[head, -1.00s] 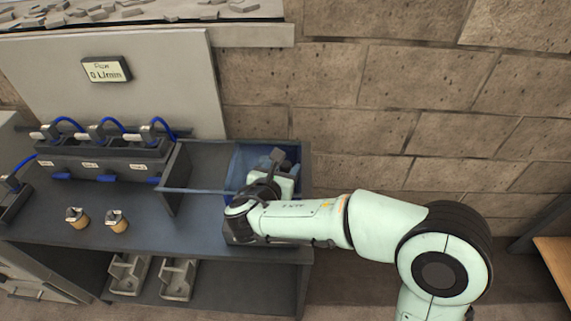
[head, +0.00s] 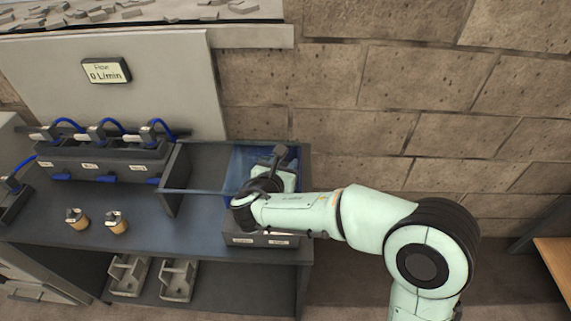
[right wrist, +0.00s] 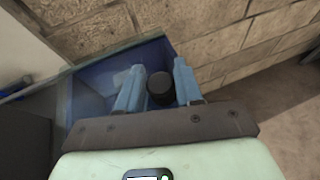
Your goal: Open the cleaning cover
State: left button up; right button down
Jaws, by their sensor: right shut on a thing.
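The cleaning cover (head: 248,162) looks like a see-through bluish pane over a blue-lined bin at the right end of the bench. It also shows in the right wrist view (right wrist: 88,98), left of the fingers. My right gripper (head: 284,158) is over the right part of this bin. In the right wrist view my right gripper (right wrist: 160,86) has its two blue-grey fingers on either side of a round black knob (right wrist: 160,88) and is shut on it. My wrist hides part of the bin's front. My left gripper is not in view.
A grey box (head: 270,240) stands at the bench's front right, below my forearm. Two tan-and-grey pieces (head: 117,222) stand on the bench at left. Hose fittings (head: 105,140) line the back. A display (head: 106,70) reads 0 L/min. A stone wall rises behind.

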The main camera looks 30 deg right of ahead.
pick_arm(q)
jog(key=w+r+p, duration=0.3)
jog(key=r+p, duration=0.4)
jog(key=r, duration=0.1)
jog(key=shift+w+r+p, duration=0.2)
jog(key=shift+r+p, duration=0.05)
jog(key=shift+p, duration=0.05)
pick_arm(e)
jog(key=w+a, duration=0.4)
jog(key=a, duration=0.3)
jog(key=w+a, duration=0.5)
jog(key=a, duration=0.2)
jog(key=shift+a, duration=0.3)
jog(key=c, duration=0.8)
grip_release()
jog(key=shift+s, duration=0.1)
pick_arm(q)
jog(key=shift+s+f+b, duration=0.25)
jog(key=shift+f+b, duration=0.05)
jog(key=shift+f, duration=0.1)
pick_arm(e)
jog(key=v, duration=1.3)
jog(key=shift+s+r, duration=0.15)
